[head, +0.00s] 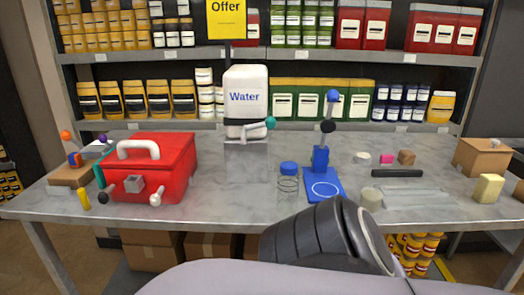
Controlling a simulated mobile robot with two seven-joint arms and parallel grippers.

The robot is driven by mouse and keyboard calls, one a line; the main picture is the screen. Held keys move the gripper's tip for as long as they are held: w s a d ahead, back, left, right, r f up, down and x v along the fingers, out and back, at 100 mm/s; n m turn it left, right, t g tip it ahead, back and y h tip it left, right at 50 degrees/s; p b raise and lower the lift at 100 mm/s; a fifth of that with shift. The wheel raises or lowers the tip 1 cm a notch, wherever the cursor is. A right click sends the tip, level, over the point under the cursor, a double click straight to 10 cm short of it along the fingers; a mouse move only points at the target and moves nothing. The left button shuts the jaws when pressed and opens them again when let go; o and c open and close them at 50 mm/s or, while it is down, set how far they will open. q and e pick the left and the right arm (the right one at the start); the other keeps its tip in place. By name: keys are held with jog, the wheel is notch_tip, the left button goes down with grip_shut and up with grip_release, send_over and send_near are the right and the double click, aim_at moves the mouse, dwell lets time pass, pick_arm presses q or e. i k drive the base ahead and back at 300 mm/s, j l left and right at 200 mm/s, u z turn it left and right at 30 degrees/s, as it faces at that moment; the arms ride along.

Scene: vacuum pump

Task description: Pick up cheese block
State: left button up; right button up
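A pale yellow block (487,188), which looks like the cheese block, stands on the right part of the grey table (240,205), near its front edge. It is uncovered and nothing touches it from above. Neither of my grippers shows in the head view, so I cannot see whether they are open or shut. A dark ribbed part of my own arm fills the bottom middle and hides part of the table's front edge.
A clear flat tray (412,199) and pale round piece (371,199) lie left of the block. A cardboard box (482,157) stands behind it. A blue stand (321,178), water container (246,95) and red box (165,165) stand further left. Stocked shelves (150,58) rise behind.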

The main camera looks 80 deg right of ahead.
aim_at(489, 187)
jog(key=z, duration=4.05)
